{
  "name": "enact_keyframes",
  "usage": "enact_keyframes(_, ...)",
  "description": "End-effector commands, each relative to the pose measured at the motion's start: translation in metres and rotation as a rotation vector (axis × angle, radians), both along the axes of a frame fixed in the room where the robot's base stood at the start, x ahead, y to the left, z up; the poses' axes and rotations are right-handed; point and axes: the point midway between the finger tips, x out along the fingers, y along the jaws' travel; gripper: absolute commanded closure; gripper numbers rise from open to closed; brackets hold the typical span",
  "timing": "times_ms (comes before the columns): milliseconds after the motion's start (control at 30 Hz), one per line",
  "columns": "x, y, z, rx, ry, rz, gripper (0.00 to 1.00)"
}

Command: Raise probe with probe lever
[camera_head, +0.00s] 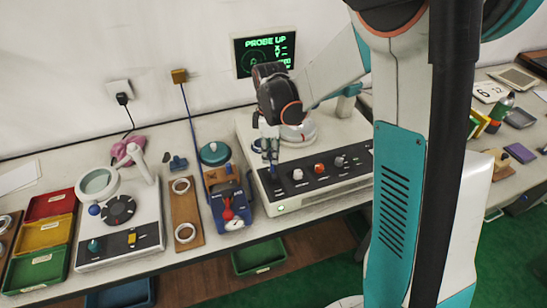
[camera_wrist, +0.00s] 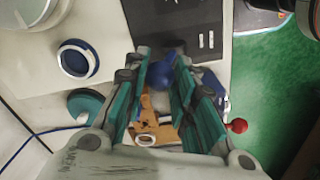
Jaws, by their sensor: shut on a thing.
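The measuring machine (camera_head: 333,188) stands on the bench, a pale box with a black front panel. My gripper (camera_head: 269,150) is over the left end of that panel, fingers pointing down, shut on the probe lever. The lever's blue knob (camera_wrist: 165,70) shows between the teal finger pads in the wrist view; the fingers hide much of the lever. The wall display (camera_head: 265,54) reads "PROBE UP" in green. A round pale stage (camera_head: 298,133) sits on the machine behind my gripper; the probe itself is hidden by my arm.
Left of the machine are a blue fixture with a red knob (camera_head: 228,214), a wooden ring board (camera_head: 185,214) and a magnifier device (camera_head: 118,240). Red, yellow and green trays (camera_head: 38,268) stand at the far left. Orange and grey knobs line the panel right of my gripper.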

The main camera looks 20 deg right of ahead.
Motion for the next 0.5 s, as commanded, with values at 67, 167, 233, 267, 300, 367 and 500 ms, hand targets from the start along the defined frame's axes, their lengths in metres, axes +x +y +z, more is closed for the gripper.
enact_keyframes(67, 0.007, -0.002, -0.003, -0.003, -0.004, -0.001, 1.0)
enact_keyframes(167, 0.013, -0.002, -0.005, -0.003, -0.004, -0.002, 1.0)
enact_keyframes(233, 0.017, -0.002, -0.006, -0.003, -0.004, -0.002, 1.0)
enact_keyframes(267, 0.018, -0.002, -0.007, -0.003, -0.004, -0.002, 1.0)
enact_keyframes(300, 0.02, -0.002, -0.007, -0.003, -0.005, -0.002, 1.0)
enact_keyframes(367, 0.023, -0.002, -0.008, -0.003, -0.006, -0.002, 1.0)
enact_keyframes(500, 0.027, -0.002, -0.01, -0.004, -0.006, -0.002, 1.0)
